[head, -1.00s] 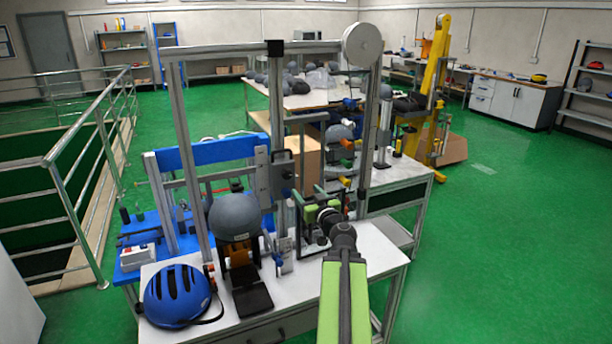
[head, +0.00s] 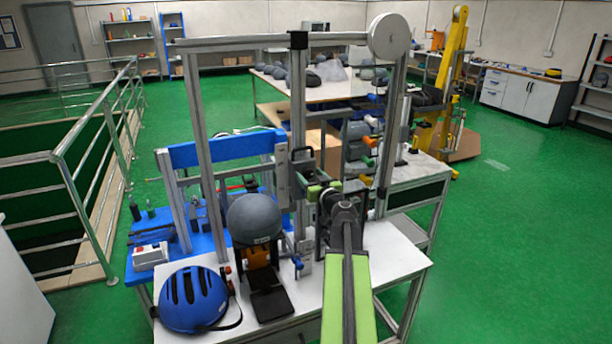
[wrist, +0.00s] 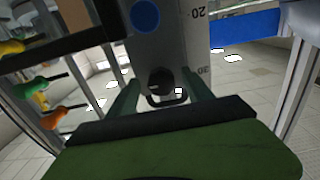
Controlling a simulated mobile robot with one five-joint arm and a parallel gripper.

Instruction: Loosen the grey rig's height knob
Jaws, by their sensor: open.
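The grey rig (head: 197,150) is a frame of metal posts on a white bench, with a grey head form (head: 254,217) low in front. A sliding carriage (head: 303,165) sits on its middle post beside a pale plate. In the wrist view a grey plate (wrist: 185,45) carries the marks 20 and 30, a blue disc (wrist: 145,15) and a round black knob (wrist: 160,82) with a black loop below it. I cannot tell for certain which is the height knob. My gripper (wrist: 159,86) is open, its green fingers either side of the black knob, contact unclear.
A blue helmet (head: 193,300) lies on the white bench (head: 390,257) at front left. A blue rig (head: 222,148) stands behind on the left, and a yellow rig (head: 452,75) at back right. Orange and green handles (wrist: 45,85) show left in the wrist view. Green floor right is clear.

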